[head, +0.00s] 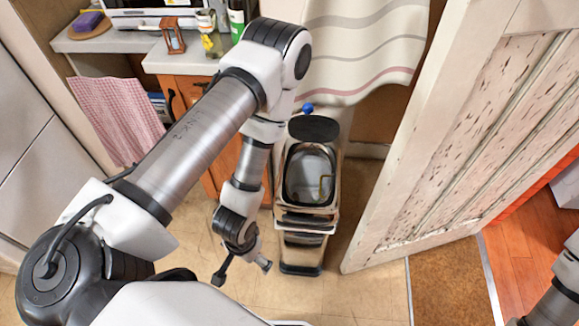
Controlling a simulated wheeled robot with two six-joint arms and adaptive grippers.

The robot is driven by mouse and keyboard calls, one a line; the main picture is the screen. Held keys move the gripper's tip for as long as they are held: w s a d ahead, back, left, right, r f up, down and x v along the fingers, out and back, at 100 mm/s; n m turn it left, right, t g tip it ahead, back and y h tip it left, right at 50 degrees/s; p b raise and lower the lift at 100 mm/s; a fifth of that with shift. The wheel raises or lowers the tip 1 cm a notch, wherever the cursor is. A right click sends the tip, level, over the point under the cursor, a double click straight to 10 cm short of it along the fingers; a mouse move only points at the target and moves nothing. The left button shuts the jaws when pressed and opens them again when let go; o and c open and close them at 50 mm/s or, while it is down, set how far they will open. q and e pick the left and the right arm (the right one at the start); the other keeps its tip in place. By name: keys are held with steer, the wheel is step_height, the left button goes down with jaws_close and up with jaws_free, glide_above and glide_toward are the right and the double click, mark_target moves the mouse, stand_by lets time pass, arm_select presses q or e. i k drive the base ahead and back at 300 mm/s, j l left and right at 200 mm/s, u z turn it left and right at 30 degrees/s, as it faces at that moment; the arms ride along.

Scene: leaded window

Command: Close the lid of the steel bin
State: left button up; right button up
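The steel bin (301,250) stands on the floor near the middle of the head view. Its rectangular rim surrounds an open top (310,176) with a grey interior. A dark rounded piece, apparently the lid (314,128), is raised at the back of the opening. A small blue ball shows just behind it. My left gripper (242,269) is to the left of the bin's lower front, apart from it, with its fingers spread and nothing between them. Of my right arm, only a part shows at the lower right edge; its gripper is outside the picture.
A weathered door (478,140) stands ajar right of the bin. A striped curtain (360,45) hangs behind it. A wooden cabinet with a counter (110,42) and a pink checked towel (116,118) are at left. Tiled floor (365,288) is clear in front.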

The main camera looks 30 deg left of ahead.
mark_target(309, 128)
steer(key=u, duration=0.75)
